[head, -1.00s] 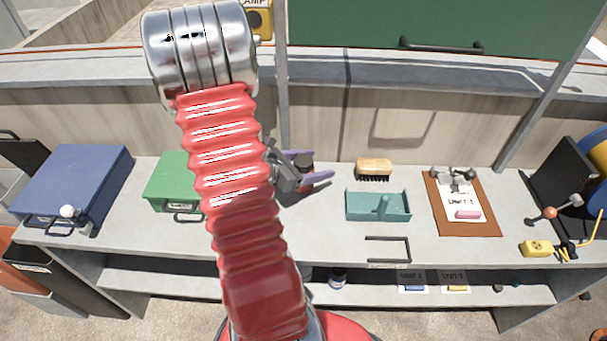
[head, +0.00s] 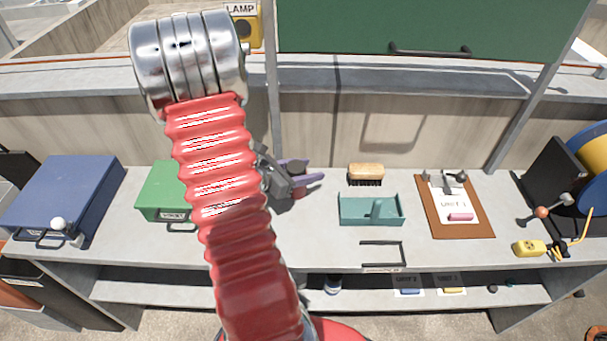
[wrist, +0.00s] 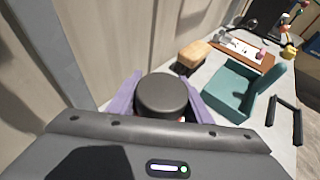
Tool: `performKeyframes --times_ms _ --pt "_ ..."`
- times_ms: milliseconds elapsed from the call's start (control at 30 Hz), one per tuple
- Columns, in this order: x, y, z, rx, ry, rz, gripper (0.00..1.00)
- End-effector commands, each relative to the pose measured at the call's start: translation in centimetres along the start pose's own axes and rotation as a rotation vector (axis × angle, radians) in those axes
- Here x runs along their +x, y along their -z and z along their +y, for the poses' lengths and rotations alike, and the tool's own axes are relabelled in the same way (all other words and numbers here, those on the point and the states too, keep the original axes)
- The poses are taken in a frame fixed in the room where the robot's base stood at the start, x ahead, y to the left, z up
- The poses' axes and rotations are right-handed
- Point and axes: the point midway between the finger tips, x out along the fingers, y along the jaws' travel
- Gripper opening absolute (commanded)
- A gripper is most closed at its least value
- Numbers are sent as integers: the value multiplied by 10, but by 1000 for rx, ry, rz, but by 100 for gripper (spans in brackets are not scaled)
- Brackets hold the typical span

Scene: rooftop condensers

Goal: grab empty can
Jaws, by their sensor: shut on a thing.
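My gripper (head: 300,173) is at the back of the bench, just right of my red arm in the head view. Its two purple fingers are shut on a round can with a dark grey top (wrist: 163,96), which stands out between them in the wrist view. The can's side is mostly hidden below its top, and I cannot tell whether it is empty. In the head view the can is hard to make out among the gripper parts. I cannot tell whether it touches the bench.
Right of my gripper are a wooden brush (head: 366,174), a teal tray (head: 357,218) and a brown clipboard (head: 433,216). A black handle frame (head: 382,243) lies in front. A green case (head: 155,190) and a blue case (head: 65,190) are left. The panelled wall (head: 320,125) rises close behind.

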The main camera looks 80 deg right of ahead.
Motion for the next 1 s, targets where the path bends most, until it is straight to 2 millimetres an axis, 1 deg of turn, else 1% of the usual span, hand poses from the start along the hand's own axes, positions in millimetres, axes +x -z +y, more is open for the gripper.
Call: performKeyframes --times_ms 167,267,600,800,1000 --pt "-4 -10 0 3 -1 -1 23" --pt "-8 -19 0 4 -2 -2 23" --pt "-26 -62 0 6 -2 -2 23" --pt "-34 -83 0 3 -1 -1 23" --pt "-37 -91 0 1 0 0 23"
